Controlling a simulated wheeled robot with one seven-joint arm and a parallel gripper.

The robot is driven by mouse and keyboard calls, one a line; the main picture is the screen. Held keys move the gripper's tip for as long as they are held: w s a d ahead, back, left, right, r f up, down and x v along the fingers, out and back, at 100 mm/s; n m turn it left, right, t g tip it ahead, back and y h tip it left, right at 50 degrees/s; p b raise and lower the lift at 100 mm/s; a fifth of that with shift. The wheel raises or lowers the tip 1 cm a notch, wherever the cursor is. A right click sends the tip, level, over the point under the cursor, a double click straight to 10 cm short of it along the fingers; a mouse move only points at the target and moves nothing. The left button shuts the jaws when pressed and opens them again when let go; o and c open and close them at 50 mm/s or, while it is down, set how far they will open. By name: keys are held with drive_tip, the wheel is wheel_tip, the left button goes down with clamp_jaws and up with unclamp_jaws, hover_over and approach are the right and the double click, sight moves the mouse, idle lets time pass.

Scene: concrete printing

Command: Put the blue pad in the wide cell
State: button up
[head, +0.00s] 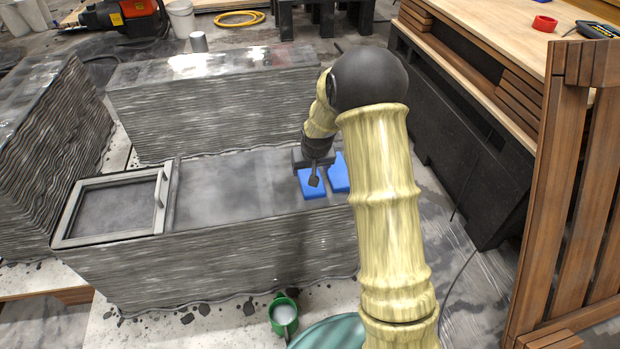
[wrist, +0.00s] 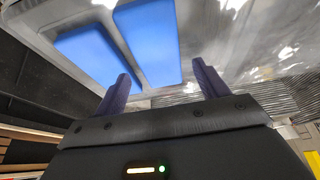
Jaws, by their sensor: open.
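Two blue pads lie side by side on the flat top of the front concrete block (head: 235,185), at its right end. The left blue pad (head: 312,190) is partly behind my gripper (head: 314,179), and the right blue pad (head: 339,174) is partly behind my arm. In the wrist view, one blue pad (wrist: 148,42) lies just ahead of the fingers and the other blue pad (wrist: 92,62) is to its left. My gripper (wrist: 163,85) is open, with nothing between the fingers. A grey framed panel (head: 167,190) with a handle covers the block's left end. I cannot tell which part is the wide cell.
More concrete blocks stand behind (head: 215,100) and at the left (head: 45,140). A green cup (head: 284,318) stands in front of the block. A workbench (head: 470,120) and slatted wooden panel (head: 570,190) bound the right. The block's middle top is clear.

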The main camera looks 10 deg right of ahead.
drive_tip(key=b+x, duration=0.1)
drive_tip(key=x, duration=0.4)
drive_tip(key=shift+w+d+f, duration=0.1)
drive_tip(key=shift+d, duration=0.05)
idle(0.4)
drive_tip(key=c, duration=0.9)
wheel_tip(320, 180, up, 10)
drive_tip(key=p, duration=0.1)
drive_tip(key=shift+p, duration=0.4)
